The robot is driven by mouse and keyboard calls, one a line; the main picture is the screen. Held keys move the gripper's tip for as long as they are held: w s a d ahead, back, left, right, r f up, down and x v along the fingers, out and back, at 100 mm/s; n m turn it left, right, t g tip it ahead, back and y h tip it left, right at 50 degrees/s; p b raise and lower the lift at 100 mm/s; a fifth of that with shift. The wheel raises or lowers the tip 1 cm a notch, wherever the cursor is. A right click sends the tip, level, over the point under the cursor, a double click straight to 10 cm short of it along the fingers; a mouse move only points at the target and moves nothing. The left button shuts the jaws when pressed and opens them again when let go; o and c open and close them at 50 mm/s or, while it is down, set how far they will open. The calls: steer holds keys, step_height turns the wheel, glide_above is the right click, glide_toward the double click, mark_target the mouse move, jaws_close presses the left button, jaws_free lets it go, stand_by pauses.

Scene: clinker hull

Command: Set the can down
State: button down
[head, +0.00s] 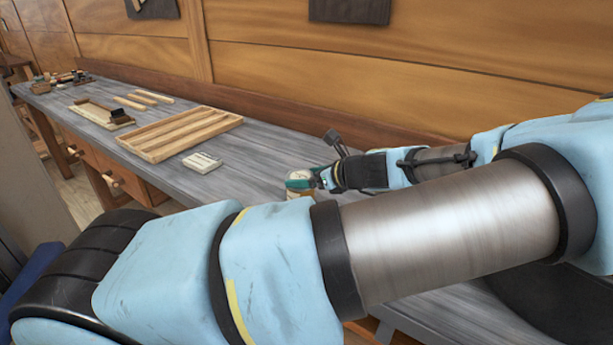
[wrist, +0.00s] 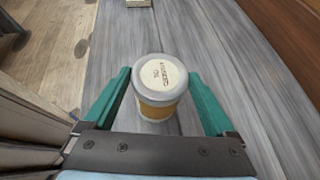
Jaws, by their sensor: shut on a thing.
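The can (wrist: 160,87) has a pale lid with dark lettering and a yellow-orange band. In the wrist view it is between the two green fingers of my gripper (wrist: 160,100), which is shut on it. In the head view the can (head: 299,186) shows at the end of my arm, over the grey bench (head: 235,183), partly hidden by my arm. It looks about upright. I cannot tell whether its base touches the bench top.
A wooden compartment tray (head: 182,132) lies farther along the bench, with a small pale block (head: 202,162) in front of it. Wooden strips and small items lie beyond. A plank wall (head: 300,65) runs along the back. The bench around the can is clear.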

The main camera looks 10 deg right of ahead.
jaws_free()
steer(key=shift+f, duration=0.1)
steer(key=b+v, duration=0.3)
steer(key=v, duration=0.9)
